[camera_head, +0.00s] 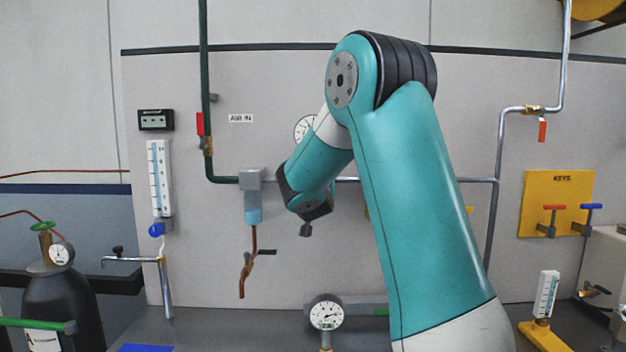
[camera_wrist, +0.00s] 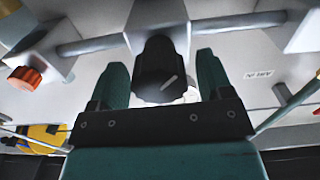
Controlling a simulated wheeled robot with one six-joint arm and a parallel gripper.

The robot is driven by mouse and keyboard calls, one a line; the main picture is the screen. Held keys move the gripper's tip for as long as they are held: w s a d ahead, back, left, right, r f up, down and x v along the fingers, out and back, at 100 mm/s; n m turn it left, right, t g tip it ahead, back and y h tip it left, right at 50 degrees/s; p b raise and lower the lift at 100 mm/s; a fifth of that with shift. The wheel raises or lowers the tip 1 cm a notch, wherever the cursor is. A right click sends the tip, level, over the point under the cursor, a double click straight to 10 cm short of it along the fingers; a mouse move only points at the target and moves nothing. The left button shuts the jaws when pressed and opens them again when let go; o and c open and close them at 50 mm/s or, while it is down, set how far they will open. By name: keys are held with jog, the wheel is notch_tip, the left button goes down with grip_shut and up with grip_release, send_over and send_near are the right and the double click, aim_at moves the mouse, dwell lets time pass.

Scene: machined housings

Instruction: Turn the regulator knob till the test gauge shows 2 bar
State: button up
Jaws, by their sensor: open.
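A black regulator knob (camera_wrist: 162,75) with a pale pointer line sits under a grey block (camera_wrist: 157,18) in the wrist view. My gripper (camera_wrist: 160,80) is open, with one teal finger on each side of the knob and visible gaps between. In the head view my arm hides the knob and the gripper. A white dial gauge (camera_head: 326,313) stands low in front; its needle points to the right, but its figures are too small to read. Another gauge (camera_head: 302,128) on the panel is partly hidden by my arm. I cannot tell which is the test gauge.
Grey pipes (camera_wrist: 235,22) run out from both sides of the block. An orange knob (camera_wrist: 25,79) is off to the left in the wrist view. In the head view, a grey filter unit (camera_head: 253,182) and copper valve (camera_head: 246,265) are left of my wrist.

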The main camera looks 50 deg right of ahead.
jog(key=c, duration=0.9)
